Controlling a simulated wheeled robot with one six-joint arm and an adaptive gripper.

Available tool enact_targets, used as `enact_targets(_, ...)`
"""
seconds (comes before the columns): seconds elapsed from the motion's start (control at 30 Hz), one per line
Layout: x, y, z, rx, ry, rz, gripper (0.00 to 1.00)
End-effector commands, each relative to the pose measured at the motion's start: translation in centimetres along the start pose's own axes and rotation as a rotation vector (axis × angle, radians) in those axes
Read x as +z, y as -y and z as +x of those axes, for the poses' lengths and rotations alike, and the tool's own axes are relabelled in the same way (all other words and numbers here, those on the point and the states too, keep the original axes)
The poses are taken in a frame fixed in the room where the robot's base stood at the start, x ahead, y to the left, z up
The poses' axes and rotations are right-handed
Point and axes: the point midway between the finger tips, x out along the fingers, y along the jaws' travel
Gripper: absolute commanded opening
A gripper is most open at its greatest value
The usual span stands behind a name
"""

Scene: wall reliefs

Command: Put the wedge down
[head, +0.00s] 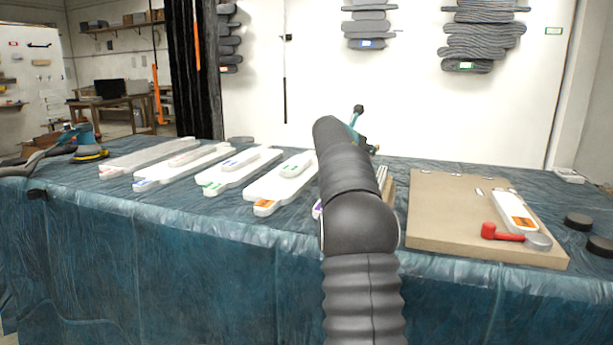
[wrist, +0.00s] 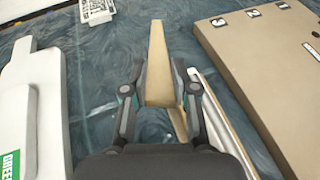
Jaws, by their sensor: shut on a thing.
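The wedge (wrist: 157,48) is a long tan wooden piece in the wrist view, narrower at its far end. My gripper (wrist: 159,78) is shut on it, with one dark finger along each side. The wedge points away from me over the blue cloth, and I cannot tell whether it touches the cloth. A second thin strip of tan wood (wrist: 178,124) shows below its near end, beside the right finger. In the head view my arm hides the gripper and the held wedge.
A tan board (wrist: 248,62) with number tags lies right of the gripper; a white panel (wrist: 35,100) with a green label lies left. Pale strips (wrist: 222,115) lie close by the right finger. On the board (head: 440,215) are a red-handled tool (head: 505,235) and an orange-labelled white piece (head: 512,208).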

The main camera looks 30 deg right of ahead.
Motion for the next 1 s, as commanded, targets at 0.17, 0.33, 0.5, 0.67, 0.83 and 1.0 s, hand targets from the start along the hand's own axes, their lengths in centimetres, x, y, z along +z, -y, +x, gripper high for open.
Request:
enact_targets(0.17,-2.6,-3.7,0.1,0.002,-0.002,-0.004,0.00)
enact_targets(0.33,-4.7,-6.9,0.2,0.001,-0.002,-0.002,0.00)
enact_targets(0.5,-6.1,-9.2,0.3,0.000,-0.002,-0.001,0.00)
enact_targets(0.67,-6.6,-9.8,0.3,-0.001,-0.001,0.001,0.00)
enact_targets(0.83,-8.3,-9.8,1.0,-0.002,-0.002,-0.002,0.00)
enact_targets(1.0,-10.2,-9.8,1.8,-0.002,-0.002,-0.002,0.00)
